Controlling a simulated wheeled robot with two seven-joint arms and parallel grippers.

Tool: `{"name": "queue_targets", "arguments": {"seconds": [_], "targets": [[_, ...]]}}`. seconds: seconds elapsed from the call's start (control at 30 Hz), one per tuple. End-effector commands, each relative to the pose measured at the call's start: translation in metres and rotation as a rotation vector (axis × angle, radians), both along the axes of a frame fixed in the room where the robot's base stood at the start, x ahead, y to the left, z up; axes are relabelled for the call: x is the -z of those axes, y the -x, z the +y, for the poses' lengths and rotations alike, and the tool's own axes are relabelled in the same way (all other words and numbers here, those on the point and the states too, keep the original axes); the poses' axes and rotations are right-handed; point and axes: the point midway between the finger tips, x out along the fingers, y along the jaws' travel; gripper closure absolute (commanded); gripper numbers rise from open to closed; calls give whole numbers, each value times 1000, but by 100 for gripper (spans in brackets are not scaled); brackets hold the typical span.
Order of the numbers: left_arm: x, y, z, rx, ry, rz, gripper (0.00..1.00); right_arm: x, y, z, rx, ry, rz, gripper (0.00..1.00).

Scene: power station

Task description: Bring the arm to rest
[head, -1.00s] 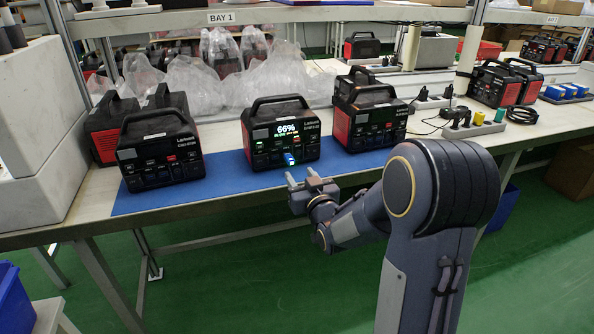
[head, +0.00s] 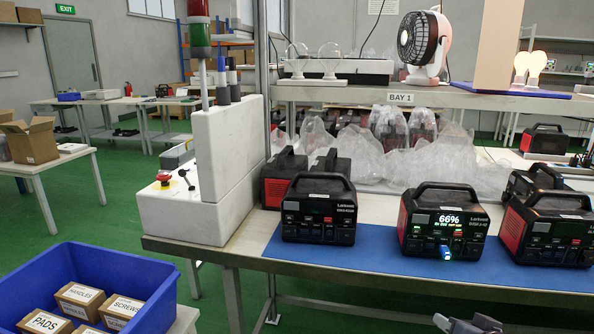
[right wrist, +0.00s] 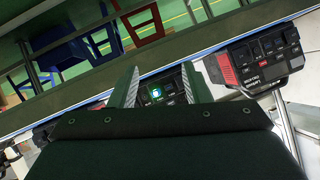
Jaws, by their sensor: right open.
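My right gripper (head: 442,322) shows at the bottom edge of the head view, in front of the blue mat and below the middle power station. In the right wrist view my right gripper (right wrist: 156,85) has its two fingers apart with nothing between them. The middle power station (head: 447,215) is black and red, its lit screen reads 66%, and a blue-lit plug (head: 445,253) sits in its front. The plug's glow (right wrist: 156,92) shows beyond the fingers in the wrist view. Most of my right arm is out of the head view. My left gripper is not in view.
Power stations stand left (head: 318,212) and right (head: 548,228) on the blue mat (head: 385,262). A white cabinet with a red button (head: 164,177) stands at the bench's left end. A blue crate of boxes (head: 100,262) is at lower left. Green floor lies open between.

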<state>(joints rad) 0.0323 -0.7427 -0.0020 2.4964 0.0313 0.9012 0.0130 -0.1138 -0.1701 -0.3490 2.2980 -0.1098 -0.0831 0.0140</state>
Motion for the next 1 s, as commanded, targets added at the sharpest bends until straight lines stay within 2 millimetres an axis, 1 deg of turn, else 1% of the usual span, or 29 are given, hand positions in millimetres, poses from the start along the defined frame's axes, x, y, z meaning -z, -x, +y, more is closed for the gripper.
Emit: {"name": "queue_targets", "arguments": {"seconds": [0.03,0.1,0.2,0.3,0.53,0.6,0.77,0.87,0.97,1.0], "targets": [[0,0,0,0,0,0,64,-3,24,14,-35,-41,50,56],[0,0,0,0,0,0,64,0,56,34,-92,-82,136,56],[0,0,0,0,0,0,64,5,96,57,-162,-114,237,56],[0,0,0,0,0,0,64,10,132,75,-219,-128,324,56],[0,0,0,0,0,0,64,24,207,105,-320,-124,504,56],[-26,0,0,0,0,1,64,-1,207,106,-324,-126,513,56],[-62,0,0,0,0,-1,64,-36,206,106,-324,-127,512,56],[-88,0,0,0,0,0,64,-63,206,106,-324,-127,512,56],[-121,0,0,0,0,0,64,-96,206,106,-324,-127,512,56],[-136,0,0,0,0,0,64,-112,206,105,-324,-127,512,56]]}}
